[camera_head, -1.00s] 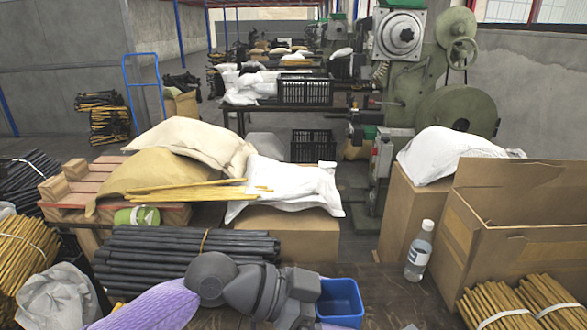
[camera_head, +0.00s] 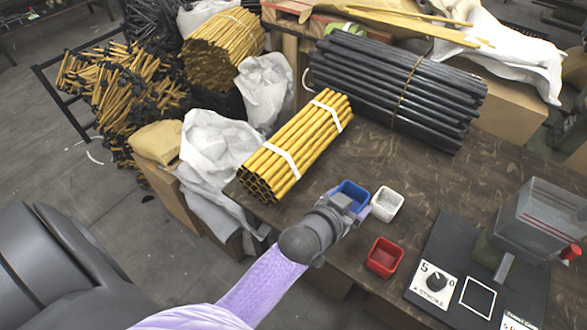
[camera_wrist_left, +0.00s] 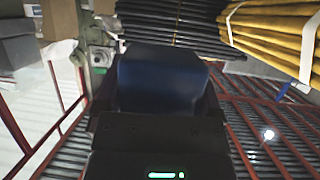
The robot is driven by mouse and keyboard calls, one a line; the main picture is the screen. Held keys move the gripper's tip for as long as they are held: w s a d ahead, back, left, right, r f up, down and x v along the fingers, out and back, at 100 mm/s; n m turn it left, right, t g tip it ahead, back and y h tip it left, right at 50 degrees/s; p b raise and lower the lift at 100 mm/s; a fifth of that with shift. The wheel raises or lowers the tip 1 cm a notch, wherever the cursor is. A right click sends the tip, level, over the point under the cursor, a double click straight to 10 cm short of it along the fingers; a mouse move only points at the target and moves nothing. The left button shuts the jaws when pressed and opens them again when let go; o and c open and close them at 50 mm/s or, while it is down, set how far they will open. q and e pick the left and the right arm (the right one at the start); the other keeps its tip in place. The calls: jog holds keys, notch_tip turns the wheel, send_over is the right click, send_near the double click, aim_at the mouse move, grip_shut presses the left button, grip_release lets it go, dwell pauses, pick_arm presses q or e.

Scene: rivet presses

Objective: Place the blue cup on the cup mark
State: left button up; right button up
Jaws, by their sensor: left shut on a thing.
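The blue cup (camera_head: 352,193) is at the tip of my left gripper (camera_head: 346,204), near the left front edge of the brown table. My left gripper is shut on it; the arm hides part of the cup in the head view. In the left wrist view, the dark blue cup (camera_wrist_left: 160,78) fills the space between the fingers. A white square outline, apparently the cup mark (camera_head: 478,298), is on the dark board at the lower right, well apart from the cup. My right gripper is not in view.
A press (camera_head: 540,225) and dial card (camera_head: 434,284) flank the mark. Yellow rods (camera_head: 298,147) and black rods (camera_head: 395,90) lie behind.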

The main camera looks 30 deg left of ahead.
pick_arm(q)
jog(key=shift+s+f, duration=0.1)
jog(key=shift+w+d, duration=0.1)
jog(key=shift+w, duration=0.1)
jog(key=shift+f, duration=0.25)
notch_tip(320, 180, down, 9)
jog(key=b, duration=0.5)
jog(key=shift+f, duration=0.1)
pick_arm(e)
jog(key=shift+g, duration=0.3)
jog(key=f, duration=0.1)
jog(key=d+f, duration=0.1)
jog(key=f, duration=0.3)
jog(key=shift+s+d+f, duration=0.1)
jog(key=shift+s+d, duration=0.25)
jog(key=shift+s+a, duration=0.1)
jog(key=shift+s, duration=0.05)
